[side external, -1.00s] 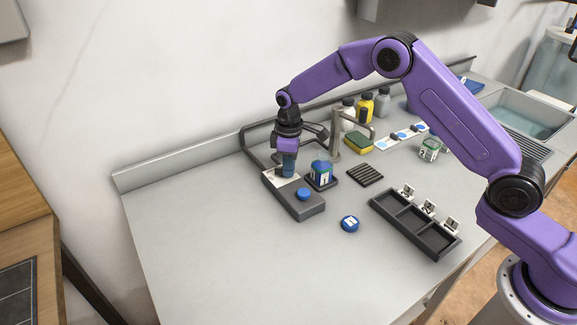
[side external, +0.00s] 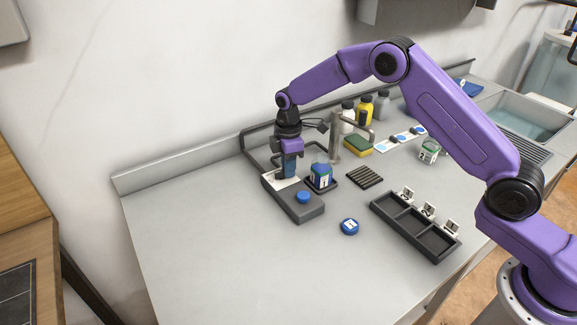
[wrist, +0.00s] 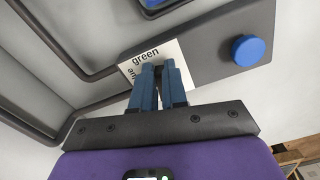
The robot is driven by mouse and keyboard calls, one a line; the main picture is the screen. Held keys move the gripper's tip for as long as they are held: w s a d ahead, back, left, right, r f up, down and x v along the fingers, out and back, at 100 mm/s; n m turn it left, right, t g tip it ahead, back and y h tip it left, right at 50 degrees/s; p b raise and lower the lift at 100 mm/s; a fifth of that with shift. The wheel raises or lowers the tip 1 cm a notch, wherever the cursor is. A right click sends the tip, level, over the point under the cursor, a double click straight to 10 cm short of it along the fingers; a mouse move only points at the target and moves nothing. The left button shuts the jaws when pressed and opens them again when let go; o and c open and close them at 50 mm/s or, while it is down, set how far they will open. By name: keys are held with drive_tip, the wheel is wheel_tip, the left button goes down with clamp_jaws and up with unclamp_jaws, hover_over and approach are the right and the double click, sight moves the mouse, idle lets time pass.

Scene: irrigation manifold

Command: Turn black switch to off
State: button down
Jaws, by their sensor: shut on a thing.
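The dark grey control box (side external: 305,212) lies on the counter at the left, with a white label plate (wrist: 134,68) on one end. In the wrist view the label reads "green", and a second word is partly covered. My gripper (wrist: 162,70) points down over this label, its blue fingers close together. A small dark part, apparently the black switch (wrist: 161,72), shows between the fingertips, and the gripper is shut on it. The fingers hide most of the switch, so its setting cannot be read. A round blue button (wrist: 248,50) is on the box's other end.
The front-left counter is clear.

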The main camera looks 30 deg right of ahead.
drive_tip(key=c, duration=1.2)
unclamp_jaws()
drive_tip(key=shift+o, duration=0.2)
drive_tip(key=shift+r, duration=0.1)
wheel_tip(320, 180, up, 17)
drive_tip(key=shift+r, duration=0.15)
